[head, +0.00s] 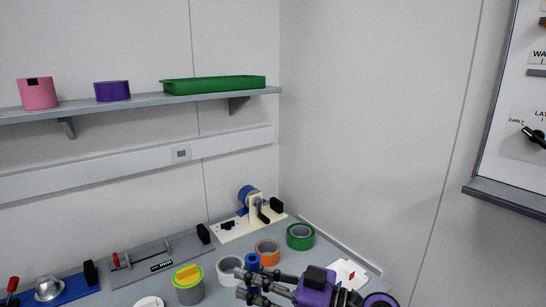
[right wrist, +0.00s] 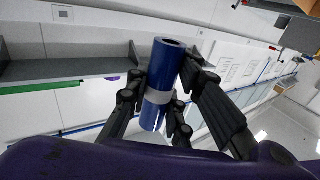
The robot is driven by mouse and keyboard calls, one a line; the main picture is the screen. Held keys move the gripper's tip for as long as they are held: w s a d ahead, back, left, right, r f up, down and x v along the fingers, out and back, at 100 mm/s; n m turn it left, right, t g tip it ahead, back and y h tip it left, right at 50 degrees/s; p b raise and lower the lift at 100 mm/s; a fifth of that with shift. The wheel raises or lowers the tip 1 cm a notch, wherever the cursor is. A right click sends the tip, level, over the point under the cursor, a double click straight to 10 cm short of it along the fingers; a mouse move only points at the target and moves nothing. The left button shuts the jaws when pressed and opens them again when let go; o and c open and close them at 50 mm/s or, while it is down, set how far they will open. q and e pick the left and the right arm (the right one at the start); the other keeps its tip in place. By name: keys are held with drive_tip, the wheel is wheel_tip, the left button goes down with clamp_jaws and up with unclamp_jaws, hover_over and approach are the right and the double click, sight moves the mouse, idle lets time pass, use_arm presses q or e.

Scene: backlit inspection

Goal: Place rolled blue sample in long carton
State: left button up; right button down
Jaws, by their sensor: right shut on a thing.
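The rolled blue sample (right wrist: 163,72) is a dark blue tube with a pale band around it, in the right wrist view. My right gripper (right wrist: 162,97) is shut on it, with black fingers on both sides of the band. In the head view the roll (head: 252,262) shows small and upright at the fingers of my right gripper (head: 254,284), over the near part of the bench. I cannot make out a long carton in either view. My left gripper is not in view.
The grey bench (head: 222,255) holds green (head: 301,237), orange (head: 267,252) and white (head: 229,270) rolls, a grey cup with a yellow top (head: 188,284), and a cream fixture with a blue spool (head: 248,194). A shelf above carries a green tray (head: 215,84).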

drive_tip(key=s+d+f+m+t+h, duration=0.3)
drive_tip(key=d+m+t+h, duration=0.2)
drive_tip(key=d+h, duration=0.3)
drive_tip(key=s+d+f+m+t+h, duration=0.3)
drive_tip(key=d+m+t+h, duration=0.3)
drive_tip(key=d, duration=0.6)
drive_tip(key=m+h, duration=0.2)
drive_tip(key=shift+s+d+m+h, duration=0.25)
drive_tip(key=shift+s+m+h, duration=0.05)
drive_tip(key=shift+s, duration=0.05)
